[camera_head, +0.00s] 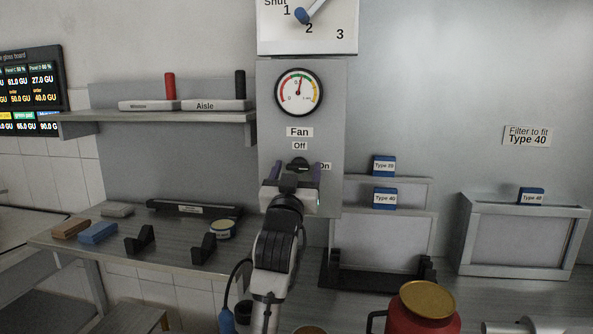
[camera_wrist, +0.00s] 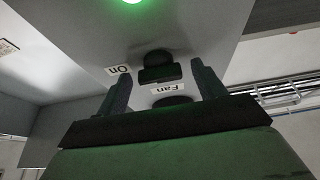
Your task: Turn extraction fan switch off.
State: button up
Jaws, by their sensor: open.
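The fan switch is a black rotary knob (camera_head: 298,164) on a grey panel (camera_head: 333,120), under an "Off" label (camera_head: 299,146) and beside an "On" label (camera_head: 325,167). Its bar looks roughly sideways in the head view, but its exact setting is hard to tell. My gripper (camera_head: 292,178) is open in front of the panel, just below the knob in the picture. In the wrist view the knob (camera_wrist: 158,72) lies between the two spread fingers (camera_wrist: 160,78), with a gap on each side. I cannot tell how far the fingertips are from the panel.
A round gauge (camera_head: 299,92) sits above the switch, with a numbered dial plate (camera_head: 325,35) higher up. A green light (camera_wrist: 131,2) glows in the wrist view. A shelf (camera_head: 170,118) is at left; framed filters (camera_head: 524,236) and a red canister (camera_head: 420,310) are at right.

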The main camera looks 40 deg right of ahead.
jog(key=c, duration=1)
jog(key=shift+s+n+t, duration=0.1)
jog(key=shift+n+t, duration=0.2)
jog(key=shift+t, duration=0.1)
jog(key=n+t+y, duration=0.1)
jog(key=n+y, duration=0.1)
jog(key=n, duration=0.3)
jog(key=shift+s+d+p, duration=0.1)
jog(key=shift+p, duration=0.25)
jog(key=n+y, duration=0.2)
jog(key=n, duration=0.1)
jog(key=n+t+y, duration=0.1)
jog(key=n, duration=0.3)
jog(key=shift+n+y, duration=0.3)
jog(key=shift+y, duration=0.1)
jog(key=n+y, duration=0.2)
jog(key=n, duration=0.3)
jog(key=shift+r+b, duration=0.2)
jog(key=shift+b, duration=0.1)
jog(key=shift+n+g+y, duration=0.6)
jog(key=shift+n, duration=1.4)
jog(key=shift+o, duration=0.2)
